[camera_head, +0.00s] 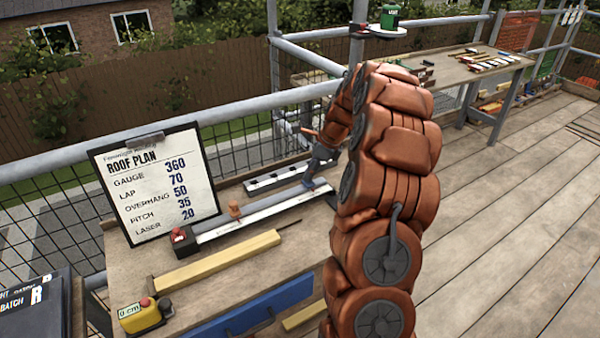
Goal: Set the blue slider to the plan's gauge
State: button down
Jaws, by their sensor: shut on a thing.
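The roof plan board (155,185) leans upright at the bench's left back and reads gauge 360, lap 70, overhang 50, pitch 35, laser 20. A pale gauge bar (265,213) lies along the bench with a dark and red end block (183,238) at its left end. An orange-brown knob (235,210) stands on the bar nearer that end. The blue slider (309,184) is toward the bar's right end. My gripper (312,175) points down and is shut on the blue slider. My arm hides some of the bench to the right. The bar's scale is too small to read.
A second scale bar (272,178) lies behind. Railings edge the back. A tool table (455,72) stands at back right, beyond clear decking.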

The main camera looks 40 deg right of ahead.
jog(key=shift+d, duration=0.8)
jog(key=c, duration=0.9)
grip_release()
jog(key=shift+s, duration=0.1)
jog(key=shift+c, duration=0.2)
jog(key=shift+r, duration=0.1)
jog(key=v, duration=1.1)
jog(key=shift+r, duration=0.4)
